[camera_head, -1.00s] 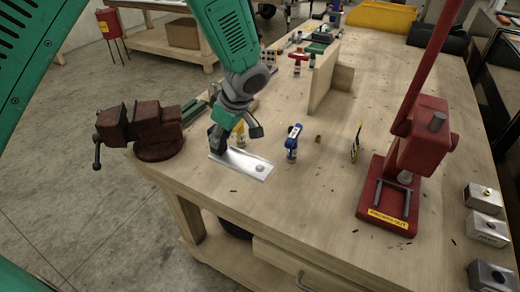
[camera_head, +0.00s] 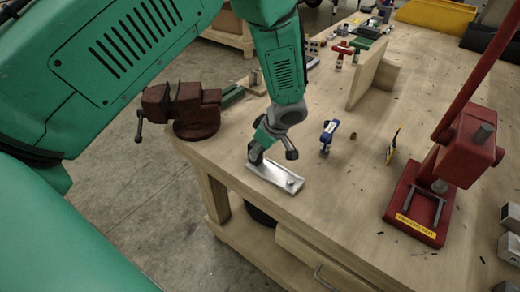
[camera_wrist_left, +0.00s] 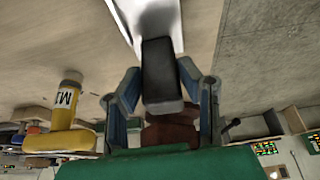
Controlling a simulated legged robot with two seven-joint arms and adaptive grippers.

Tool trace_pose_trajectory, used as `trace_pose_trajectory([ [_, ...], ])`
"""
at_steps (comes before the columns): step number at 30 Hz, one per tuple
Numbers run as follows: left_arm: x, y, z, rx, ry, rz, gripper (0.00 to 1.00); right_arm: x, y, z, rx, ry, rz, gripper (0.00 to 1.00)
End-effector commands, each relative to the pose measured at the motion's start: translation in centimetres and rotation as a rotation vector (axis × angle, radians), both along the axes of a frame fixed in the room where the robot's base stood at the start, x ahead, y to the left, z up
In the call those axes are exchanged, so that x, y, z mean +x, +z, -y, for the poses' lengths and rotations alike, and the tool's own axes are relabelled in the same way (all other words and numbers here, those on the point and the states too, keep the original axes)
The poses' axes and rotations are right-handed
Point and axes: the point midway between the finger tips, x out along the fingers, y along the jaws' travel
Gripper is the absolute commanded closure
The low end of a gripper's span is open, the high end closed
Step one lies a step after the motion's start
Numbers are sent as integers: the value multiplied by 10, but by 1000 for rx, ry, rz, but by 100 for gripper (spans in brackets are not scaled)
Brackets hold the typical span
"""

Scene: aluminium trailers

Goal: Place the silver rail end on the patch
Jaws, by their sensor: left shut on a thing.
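My right gripper is not in view.
A dark red vise (camera_head: 190,108) stands at the left corner of the bench. A blue tool (camera_head: 327,138) stands right of the rail end, and a red press (camera_head: 440,175) farther right. A yellow bottle (camera_wrist_left: 66,105) shows in the left wrist view. The bench between is mostly clear.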

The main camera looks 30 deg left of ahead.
Motion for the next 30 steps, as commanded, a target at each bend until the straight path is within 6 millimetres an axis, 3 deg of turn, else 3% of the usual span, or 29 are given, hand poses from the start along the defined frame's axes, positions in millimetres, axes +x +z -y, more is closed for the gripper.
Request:
trace_pose_trajectory([
  [1, 0, -1, 0, 0, 0, 0, 65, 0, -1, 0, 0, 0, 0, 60],
  [3, 0, 0, 0, 0, 0, 0, 48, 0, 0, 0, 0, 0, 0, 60],
  [15, 1, 6, 2, 1, -1, 2, 48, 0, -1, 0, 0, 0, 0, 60],
  [30, -2, 93, 39, 1, -2, 4, 48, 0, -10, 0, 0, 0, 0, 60],
])
